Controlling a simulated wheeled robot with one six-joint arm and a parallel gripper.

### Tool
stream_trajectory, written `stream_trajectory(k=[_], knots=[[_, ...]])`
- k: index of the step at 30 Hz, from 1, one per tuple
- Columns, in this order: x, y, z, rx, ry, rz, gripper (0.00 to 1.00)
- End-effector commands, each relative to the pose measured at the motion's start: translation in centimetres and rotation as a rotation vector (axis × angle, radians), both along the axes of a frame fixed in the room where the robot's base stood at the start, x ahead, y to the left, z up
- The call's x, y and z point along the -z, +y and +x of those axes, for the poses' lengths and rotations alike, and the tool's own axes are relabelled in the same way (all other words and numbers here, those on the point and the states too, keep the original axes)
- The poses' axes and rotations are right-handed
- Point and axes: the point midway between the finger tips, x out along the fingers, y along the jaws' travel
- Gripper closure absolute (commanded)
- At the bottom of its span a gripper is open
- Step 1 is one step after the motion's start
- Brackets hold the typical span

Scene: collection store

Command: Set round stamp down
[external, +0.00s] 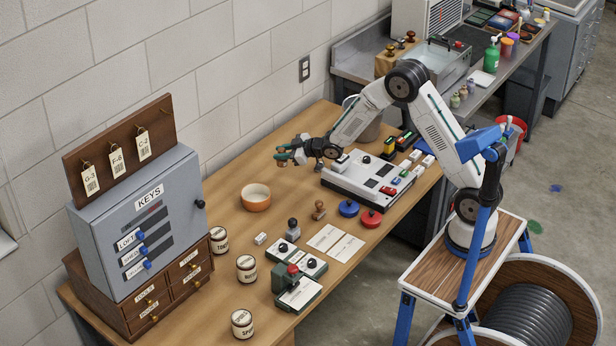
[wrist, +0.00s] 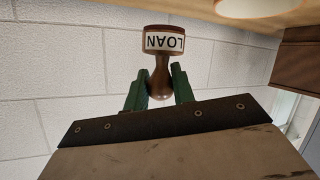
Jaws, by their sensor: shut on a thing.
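My gripper (external: 284,156) is in the air above the far part of the wooden table, in front of the block wall. In the wrist view its green fingers (wrist: 159,88) are shut on the brown handle of the round stamp (wrist: 163,42), one finger on each side. The stamp has a white band with the word LOAN, upside down in this view. Its wide end points away from the gripper and touches nothing visible. In the external view the held stamp is too small to make out clearly.
A grey key cabinet (external: 140,225) stands left. Bare wood surrounds the bowl.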

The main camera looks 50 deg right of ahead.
Motion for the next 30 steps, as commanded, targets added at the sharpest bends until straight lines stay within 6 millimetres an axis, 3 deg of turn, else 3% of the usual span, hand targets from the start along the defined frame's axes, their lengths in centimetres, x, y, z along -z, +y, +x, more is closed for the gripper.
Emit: stream_trajectory(k=[7, 15, 23, 30], knots=[[-0.4, 1.6, 1.4, -0.122, 0.0, -0.002, 0.97], [4.4, 1.7, 1.2, -0.118, 0.002, -0.002, 0.97], [6.6, 1.7, 1.2, -0.118, -0.001, -0.002, 0.97], [9.7, 1.7, 1.2, -0.118, 0.0, -0.003, 0.97]])
